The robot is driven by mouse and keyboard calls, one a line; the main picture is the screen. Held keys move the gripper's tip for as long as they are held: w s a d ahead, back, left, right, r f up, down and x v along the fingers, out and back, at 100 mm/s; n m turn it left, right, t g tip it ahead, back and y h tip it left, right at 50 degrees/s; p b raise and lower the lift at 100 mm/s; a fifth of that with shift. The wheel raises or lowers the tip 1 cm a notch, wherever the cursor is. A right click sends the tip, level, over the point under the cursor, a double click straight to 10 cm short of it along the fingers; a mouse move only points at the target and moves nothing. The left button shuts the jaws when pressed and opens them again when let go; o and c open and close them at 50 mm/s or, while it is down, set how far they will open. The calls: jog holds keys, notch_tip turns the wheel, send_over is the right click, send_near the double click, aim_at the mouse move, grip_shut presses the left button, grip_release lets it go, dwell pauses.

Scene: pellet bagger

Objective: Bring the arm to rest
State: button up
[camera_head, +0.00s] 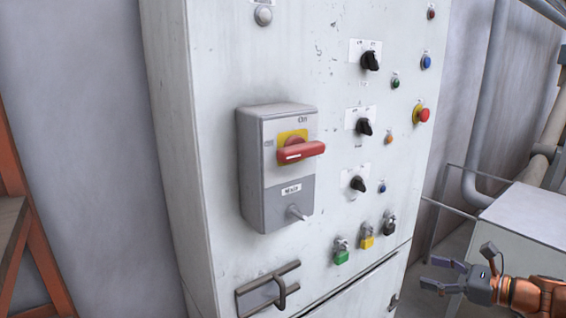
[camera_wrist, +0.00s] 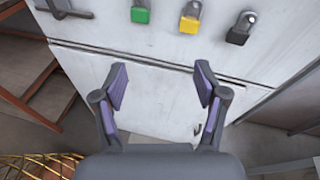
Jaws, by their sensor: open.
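My gripper (camera_head: 432,276) is at the lower right of the head view, in front of the cabinet's lower right part. Its fingers are spread with nothing between them. In the wrist view my gripper (camera_wrist: 160,88) points at the white lower door (camera_wrist: 150,105) of the cabinet, and its fingertips stand apart from each other. The orange arm behind it enters from the right edge of the head view. Most of the arm is out of view.
The cabinet (camera_head: 230,200) carries a red-handled main switch (camera_head: 300,150), black knobs, and green (camera_head: 342,256), yellow (camera_head: 367,242) and black (camera_head: 389,227) padlocks. A handle (camera_head: 268,290) sticks out low. A grey box (camera_head: 530,215) and pipes stand right; an orange frame (camera_head: 35,230) stands left.

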jog(key=s+a+n+g, duration=0.5)
jog(key=a+n, duration=0.2)
jog(key=a, duration=0.5)
jog(key=s+a+n+g, duration=0.5)
jog(key=a+n, duration=0.2)
jog(key=a, duration=0.5)
jog(key=s+d+f+n+g+h, duration=0.1)
jog(key=s+n+h, duration=0.4)
jog(key=s, duration=0.5)
jog(key=s+d+f+n+g+h, duration=0.1)
jog(key=s+n+h, duration=0.4)
jog(key=s, duration=0.5)
notch_tip(320, 180, down, 2)
jog(key=shift+d+f+n+g, duration=0.3)
jog(key=shift+n+g, duration=0.4)
jog(key=shift+n, duration=0.3)
